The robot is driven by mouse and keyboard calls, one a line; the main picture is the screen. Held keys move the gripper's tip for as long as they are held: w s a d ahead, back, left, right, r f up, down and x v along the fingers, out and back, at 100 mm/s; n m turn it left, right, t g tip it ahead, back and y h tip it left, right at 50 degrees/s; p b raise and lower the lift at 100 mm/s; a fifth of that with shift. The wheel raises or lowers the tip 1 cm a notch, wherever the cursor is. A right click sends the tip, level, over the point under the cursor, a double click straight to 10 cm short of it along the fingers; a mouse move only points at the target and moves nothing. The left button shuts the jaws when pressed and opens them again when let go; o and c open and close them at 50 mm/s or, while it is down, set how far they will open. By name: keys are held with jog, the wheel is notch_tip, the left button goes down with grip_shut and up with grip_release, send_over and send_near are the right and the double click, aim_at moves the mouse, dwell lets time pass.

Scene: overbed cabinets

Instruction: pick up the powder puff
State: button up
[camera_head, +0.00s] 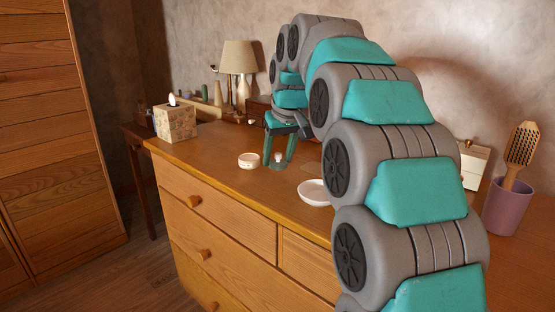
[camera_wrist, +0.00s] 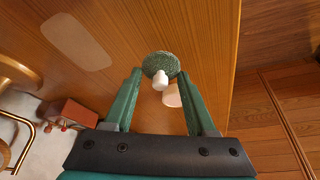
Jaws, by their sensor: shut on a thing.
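The powder puff (camera_wrist: 160,64) is a round, dark green textured pad with a white knob. In the wrist view it sits between the tips of my gripper (camera_wrist: 160,76), with a green finger on each side. In the head view the puff (camera_head: 278,165) shows small and low between the fingertips of my gripper (camera_head: 279,162). My gripper points down and is shut on the puff. I cannot tell whether the puff touches the dresser top or is just above it.
The wooden dresser top (camera_head: 215,150) holds a white jar (camera_head: 249,160) just left of my gripper and a white dish (camera_head: 314,192) in front to the right.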

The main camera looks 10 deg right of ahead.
jog(key=s, duration=0.5)
jog(key=s+r+b, duration=0.1)
jog(key=s, duration=0.4)
jog(key=s+b, duration=0.1)
jog(key=s, duration=0.4)
jog(key=shift+s+d+r, duration=0.15)
jog(key=shift+d+r, duration=0.05)
jog(key=shift+d, duration=0.05)
jog(key=o, duration=0.7)
jog(key=c, duration=0.6)
